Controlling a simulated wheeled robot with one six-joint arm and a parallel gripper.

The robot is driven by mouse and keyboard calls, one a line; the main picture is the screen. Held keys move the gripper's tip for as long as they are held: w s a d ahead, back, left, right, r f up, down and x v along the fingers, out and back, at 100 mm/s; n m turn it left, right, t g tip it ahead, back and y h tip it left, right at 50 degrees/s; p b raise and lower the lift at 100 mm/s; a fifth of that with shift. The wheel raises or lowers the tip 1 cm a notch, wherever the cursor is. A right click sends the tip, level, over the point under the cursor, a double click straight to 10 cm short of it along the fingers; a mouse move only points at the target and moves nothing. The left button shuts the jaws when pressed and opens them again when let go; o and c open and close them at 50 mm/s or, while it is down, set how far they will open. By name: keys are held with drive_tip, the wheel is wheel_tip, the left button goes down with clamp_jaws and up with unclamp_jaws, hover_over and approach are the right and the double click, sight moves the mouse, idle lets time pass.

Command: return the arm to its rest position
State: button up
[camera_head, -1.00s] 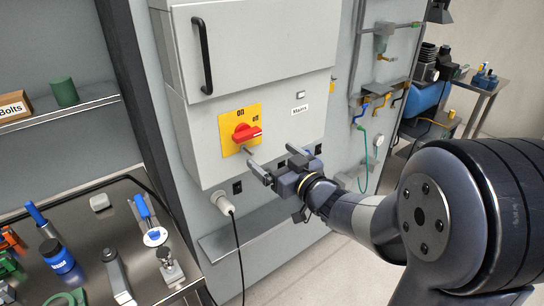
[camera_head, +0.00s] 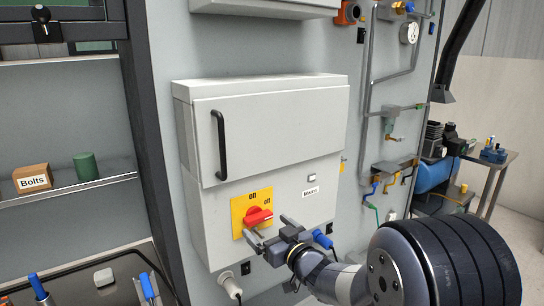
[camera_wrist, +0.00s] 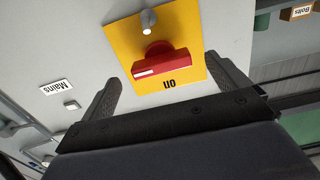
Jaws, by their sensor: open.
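My gripper (camera_head: 268,228) is open in front of the grey electrical cabinet, with its fingers toward the red switch. It holds nothing. The red rotary switch (camera_head: 258,216) sits on a yellow plate (camera_head: 238,210) marked "ON" on the cabinet's lower front. In the wrist view, the red switch (camera_wrist: 158,67) lies ahead, between and beyond the two open fingers (camera_wrist: 168,88). The fingers appear apart from it. My arm runs from the lower right to the gripper.
The grey cabinet (camera_head: 270,120) has a black handle (camera_head: 220,145) and a "Mains" label (camera_head: 311,191). A shelf (camera_head: 60,195) with a Bolts box (camera_head: 32,178) and a green cylinder (camera_head: 86,167) is at left. Pipes and valves (camera_head: 390,170) line the right wall.

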sight(261, 222)
drive_tip(key=p+x, duration=0.1)
drive_tip(key=x, duration=0.3)
drive_tip(key=shift+s+n, duration=0.1)
drive_tip(key=shift+n, duration=0.4)
